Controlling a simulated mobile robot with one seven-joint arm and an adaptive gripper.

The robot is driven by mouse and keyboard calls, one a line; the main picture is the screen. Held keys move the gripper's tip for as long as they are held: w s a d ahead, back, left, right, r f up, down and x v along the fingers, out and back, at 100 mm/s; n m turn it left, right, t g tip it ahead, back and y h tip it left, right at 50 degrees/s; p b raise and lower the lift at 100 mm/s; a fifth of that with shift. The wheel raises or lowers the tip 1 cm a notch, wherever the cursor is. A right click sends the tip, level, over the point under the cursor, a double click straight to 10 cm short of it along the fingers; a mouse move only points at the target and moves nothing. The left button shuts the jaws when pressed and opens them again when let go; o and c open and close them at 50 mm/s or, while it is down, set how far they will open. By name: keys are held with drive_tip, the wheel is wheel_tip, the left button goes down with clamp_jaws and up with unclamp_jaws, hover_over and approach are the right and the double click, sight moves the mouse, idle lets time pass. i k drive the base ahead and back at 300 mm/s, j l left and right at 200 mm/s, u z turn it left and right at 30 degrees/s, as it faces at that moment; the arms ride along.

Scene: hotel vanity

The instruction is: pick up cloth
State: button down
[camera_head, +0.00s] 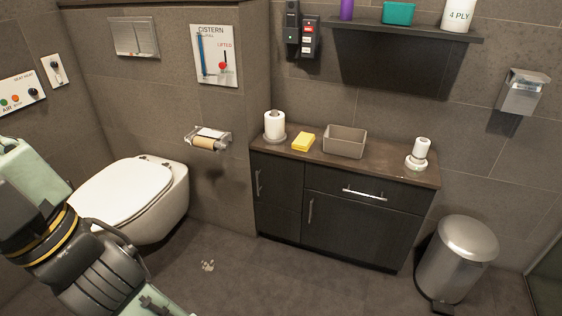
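A small yellow folded block (303,142) lies on the dark vanity top, between a white paper roll on a holder and a grey open box. It may be the cloth, but at this size I cannot tell it from a sponge. Nothing touches it from above. My arm shows at the lower left, in front of the toilet and well apart from the vanity. My gripper is not in view.
The vanity top (374,166) also bears the paper roll (274,125), the grey box (345,142) and a small white roll on a stand (419,153). A shelf (406,30) hangs above. A toilet (130,195) stands left, a bin (458,258) right. A pale patch (208,265) marks the floor.

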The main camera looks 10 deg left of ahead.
sight(303, 142)
drive_tip(key=i+j+z, duration=0.15)
drive_tip(key=j, duration=0.3)
drive_tip(key=i+j+z, duration=0.15)
drive_tip(key=j, duration=0.35)
drive_tip(key=i+j+z, duration=0.15)
drive_tip(key=j, duration=0.4)
drive_tip(key=i+j+z, duration=0.15)
drive_tip(key=j, duration=0.4)
drive_tip(key=i+j+z, duration=0.15)
drive_tip(key=j, duration=0.4)
drive_tip(key=i+j+z, duration=0.15)
drive_tip(key=j, duration=0.4)
drive_tip(key=i, duration=1)
